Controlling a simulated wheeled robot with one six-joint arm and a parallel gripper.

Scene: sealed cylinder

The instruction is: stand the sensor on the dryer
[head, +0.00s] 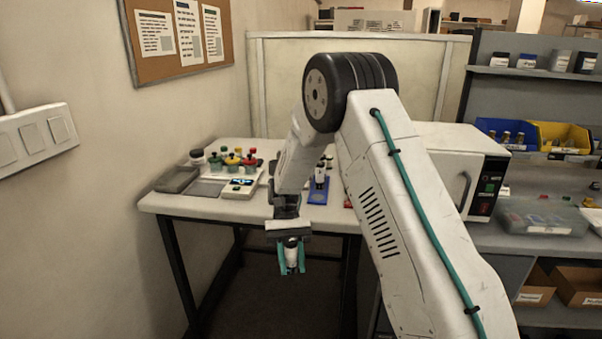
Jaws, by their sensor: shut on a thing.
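My gripper (292,265) has teal fingers pointing down and is shut on a small dark-and-white cylinder (291,244), held upright in front of the table's front edge. It may be the sensor; its details are too small to tell. A similar dark-and-white cylinder (320,174) stands upright on a blue plate (318,196) behind my gripper, on the table. A white box-shaped cabinet (450,155) with a door handle and a dark control panel stands at the right, partly hidden by my arm. I cannot tell for sure which thing is the dryer.
The white table (240,207) holds a grey tray (177,179), a flat grey panel (207,188), and a white rack (241,184) near several coloured-capped pots (232,160). Blue (497,129) and yellow (562,137) bins sit on the right shelves. My arm hides the table's middle.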

